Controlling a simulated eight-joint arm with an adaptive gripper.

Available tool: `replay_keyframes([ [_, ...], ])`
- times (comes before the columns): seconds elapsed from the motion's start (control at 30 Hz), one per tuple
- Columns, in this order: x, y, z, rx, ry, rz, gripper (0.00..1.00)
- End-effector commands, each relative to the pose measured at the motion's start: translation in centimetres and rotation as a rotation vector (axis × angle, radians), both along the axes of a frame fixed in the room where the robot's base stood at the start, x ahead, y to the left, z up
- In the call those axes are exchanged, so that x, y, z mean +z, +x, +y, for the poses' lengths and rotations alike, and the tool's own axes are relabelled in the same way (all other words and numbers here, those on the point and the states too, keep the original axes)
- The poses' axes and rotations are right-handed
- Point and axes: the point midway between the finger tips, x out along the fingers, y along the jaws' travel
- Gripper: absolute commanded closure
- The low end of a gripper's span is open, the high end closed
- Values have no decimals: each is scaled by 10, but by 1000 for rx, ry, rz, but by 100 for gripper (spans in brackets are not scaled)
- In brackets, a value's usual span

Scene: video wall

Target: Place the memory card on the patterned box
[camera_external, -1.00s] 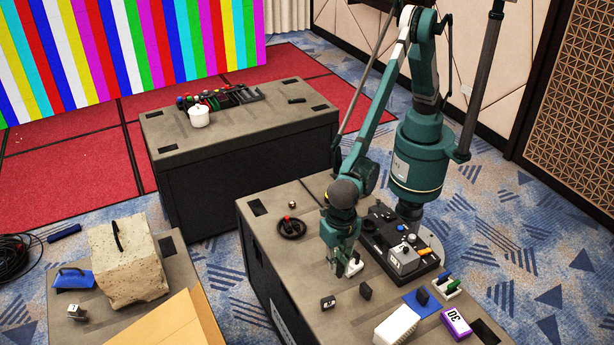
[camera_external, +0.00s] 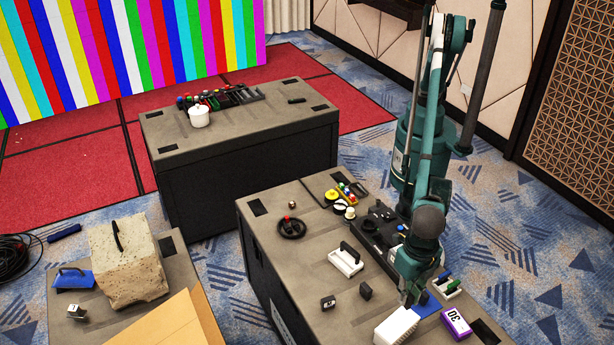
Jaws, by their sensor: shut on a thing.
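A flat blue piece (camera_external: 428,306), which looks like the memory card, lies on the near case top at the lower right. My gripper (camera_external: 411,300) is low over its left side and shut; its fingers cover the dark upright tab on the piece. The grip itself is mostly hidden, and I cannot tell whether the piece is lifted. The speckled stone-look block (camera_external: 128,268) with a dark handle, on the low case at the left, is the likeliest patterned box, though no label shows this.
Close to my gripper are a white ribbed box (camera_external: 396,328) and a purple box marked 30 (camera_external: 456,322). A white holder (camera_external: 346,262), small dark blocks (camera_external: 365,291) and a dark ring (camera_external: 291,228) share the case top. A floor gap separates it from the left case.

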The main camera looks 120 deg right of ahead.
Motion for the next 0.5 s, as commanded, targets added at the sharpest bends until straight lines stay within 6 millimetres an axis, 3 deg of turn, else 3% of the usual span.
replay_keyframes([
  [0.33,-2,0,0,0,0,0,96],
  [0.5,-16,0,0,1,0,0,96],
])
